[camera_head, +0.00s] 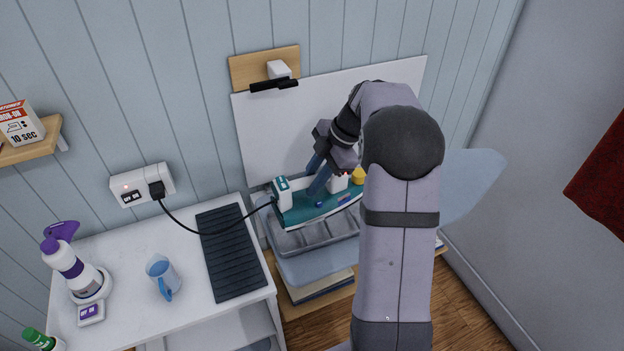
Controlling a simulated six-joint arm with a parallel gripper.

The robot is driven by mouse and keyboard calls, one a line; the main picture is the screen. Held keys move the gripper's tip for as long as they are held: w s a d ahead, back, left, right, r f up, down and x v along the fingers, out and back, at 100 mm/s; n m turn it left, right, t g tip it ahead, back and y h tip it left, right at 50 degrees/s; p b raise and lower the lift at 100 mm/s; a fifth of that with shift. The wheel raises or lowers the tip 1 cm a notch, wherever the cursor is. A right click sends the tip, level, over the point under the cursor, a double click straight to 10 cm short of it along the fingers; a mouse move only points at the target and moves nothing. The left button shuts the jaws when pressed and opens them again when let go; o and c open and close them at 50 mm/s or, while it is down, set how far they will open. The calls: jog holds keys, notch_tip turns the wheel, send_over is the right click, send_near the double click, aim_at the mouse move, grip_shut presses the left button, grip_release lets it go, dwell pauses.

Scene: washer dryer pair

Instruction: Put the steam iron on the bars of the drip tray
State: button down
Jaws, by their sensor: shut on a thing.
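The steam iron (300,209) is teal and white, with a black cord running from its left end to a wall socket. My gripper (318,186) is shut on the iron from above; my arm hides the iron's right end. The iron is over a grey rest with shallow compartments (316,238); I cannot tell whether it touches it. The drip tray (232,252) appears to be the black one with crosswise bars on the white counter, left of the iron. Its bars are bare.
The cord (197,231) crosses above the drip tray's upper part. A blue jug (161,273) and a purple-white spray bottle (75,270) stand left on the counter (120,245). A light-blue board (472,180) extends right behind my arm. A white panel (275,130) backs the iron.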

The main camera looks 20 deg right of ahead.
jog(key=shift+f+b, duration=1.65)
jog(key=shift+f, duration=0.35)
jog(key=shift+f+b, duration=0.8)
jog(key=shift+b, duration=0.2)
dwell(0.5)
jog(key=c, duration=1.5)
grip_release()
jog(key=shift+o, duration=0.2)
jog(key=shift+s+f, duration=0.1)
jog(key=shift+f, duration=0.05)
jog(key=shift+b+v, duration=0.9)
jog(key=shift+v, duration=2.9)
jog(key=shift+a, duration=0.1)
